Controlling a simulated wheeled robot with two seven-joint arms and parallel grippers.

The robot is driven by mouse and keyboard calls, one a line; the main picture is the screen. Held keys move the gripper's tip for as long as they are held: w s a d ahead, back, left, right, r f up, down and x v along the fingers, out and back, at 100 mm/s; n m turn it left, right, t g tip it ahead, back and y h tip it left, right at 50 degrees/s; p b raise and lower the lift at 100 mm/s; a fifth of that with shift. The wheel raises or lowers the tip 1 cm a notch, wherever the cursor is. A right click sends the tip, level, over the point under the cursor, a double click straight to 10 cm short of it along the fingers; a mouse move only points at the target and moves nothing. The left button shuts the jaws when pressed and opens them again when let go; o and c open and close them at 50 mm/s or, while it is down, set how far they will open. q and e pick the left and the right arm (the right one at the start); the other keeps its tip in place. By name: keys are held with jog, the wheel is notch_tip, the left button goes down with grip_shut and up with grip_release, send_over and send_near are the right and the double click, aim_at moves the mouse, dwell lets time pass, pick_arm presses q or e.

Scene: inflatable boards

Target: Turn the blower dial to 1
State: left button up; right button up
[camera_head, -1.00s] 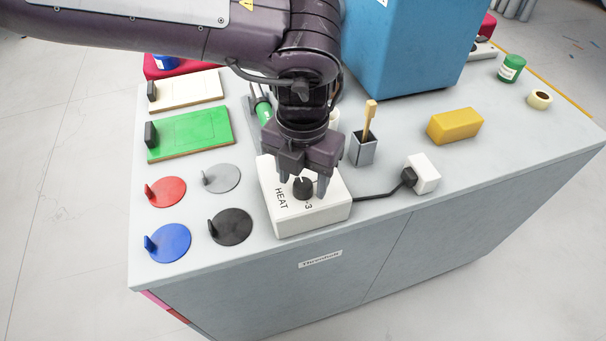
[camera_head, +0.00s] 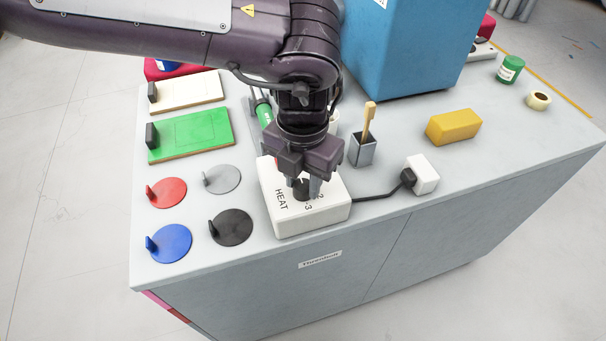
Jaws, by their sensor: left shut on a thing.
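The white blower control box (camera_head: 325,214) sits near the front edge of the grey workbench, with the word HEAT and the numerals 2 and 3 showing on its top. The black dial (camera_head: 301,194) is on the middle of the box top. My left gripper (camera_head: 303,184) comes down from above and is shut on the dial, one finger on each side. The fingers and wrist cover the dial's upper part, so its pointer and the numeral 1 cannot be seen. My right gripper is not in view.
A black cord runs from the box to a white plug block (camera_head: 424,175). A grey holder (camera_head: 362,150) with a brush stands behind it. Coloured discs, such as the black one (camera_head: 231,227), lie left. A yellow block (camera_head: 454,127) and large blue box (camera_head: 405,50) are farther right.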

pick_arm(q)
jog(key=shift+r+m+p, duration=0.2)
jog(key=shift+m+p, duration=0.5)
jog(key=shift+m, duration=0.8)
jog(key=m+p, duration=0.1)
jog(key=m, duration=0.2)
jog(key=shift+f+m+p, duration=0.1)
jog(key=shift+m+p, duration=0.2)
jog(key=shift+p, duration=0.1)
jog(key=m, duration=0.4)
jog(key=shift+w+p, duration=0.1)
jog(key=shift+p, duration=0.3)
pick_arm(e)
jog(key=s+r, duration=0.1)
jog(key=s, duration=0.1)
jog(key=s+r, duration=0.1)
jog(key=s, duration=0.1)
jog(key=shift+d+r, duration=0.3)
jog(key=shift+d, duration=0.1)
pick_arm(q)
jog(key=shift+m, duration=0.3)
jog(key=o, duration=1)
